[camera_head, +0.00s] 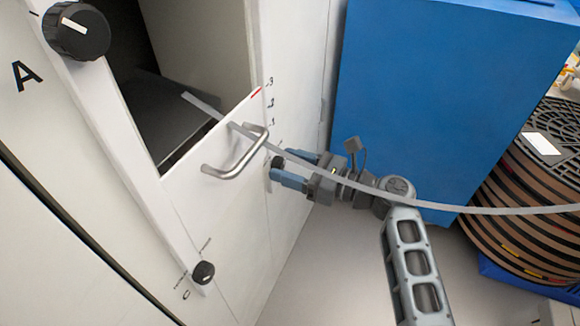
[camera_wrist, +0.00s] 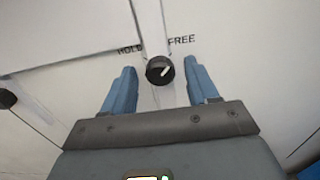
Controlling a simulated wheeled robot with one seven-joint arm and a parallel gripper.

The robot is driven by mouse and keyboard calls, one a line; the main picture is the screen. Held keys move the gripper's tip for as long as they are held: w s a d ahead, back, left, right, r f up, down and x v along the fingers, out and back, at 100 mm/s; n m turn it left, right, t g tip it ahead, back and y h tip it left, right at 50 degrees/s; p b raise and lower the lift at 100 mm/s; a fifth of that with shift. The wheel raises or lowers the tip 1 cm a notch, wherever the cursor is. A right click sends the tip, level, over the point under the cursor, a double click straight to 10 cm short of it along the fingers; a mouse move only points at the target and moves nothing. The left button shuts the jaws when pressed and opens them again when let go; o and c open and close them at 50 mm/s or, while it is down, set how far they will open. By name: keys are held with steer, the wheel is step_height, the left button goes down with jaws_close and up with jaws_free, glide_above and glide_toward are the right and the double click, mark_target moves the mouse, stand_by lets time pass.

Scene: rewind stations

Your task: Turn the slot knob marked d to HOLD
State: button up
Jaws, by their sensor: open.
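In the wrist view a small round black knob (camera_wrist: 160,70) with a white pointer line sits between the words HOLD and FREE. The pointer tilts up and right, toward FREE. My gripper (camera_wrist: 159,66) is open, with one blue finger on each side of the knob and a gap on both sides. In the head view my gripper (camera_head: 284,166) is at the white panel, right of the metal handle, with the dark knob (camera_head: 277,162) partly showing between the fingers. The letter d is not visible in either view.
A large black knob (camera_head: 78,31) is by the letter A, and a smaller black knob (camera_head: 203,272) is by the letter C. A metal handle (camera_head: 240,155) is close left of my gripper. A grey strip (camera_head: 420,203) crosses in front of my arm. A blue cabinet (camera_head: 430,100) stands behind.

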steer(key=c, duration=1)
steer(key=shift+c, duration=0.2)
steer(key=shift+n, duration=0.4)
steer(key=n, duration=0.4)
steer(key=shift+s+f, duration=0.1)
steer(key=n+b, duration=0.2)
steer(key=n, duration=0.2)
steer(key=shift+f+n, duration=0.1)
steer(key=shift+n, duration=0.2)
steer(key=n+b, duration=0.3)
steer(key=n, duration=0.2)
steer(key=shift+f, duration=0.1)
steer(key=shift+s+a+n+b, duration=0.1)
steer(key=shift+n+b, duration=1)
steer(key=shift+n, duration=0.6)
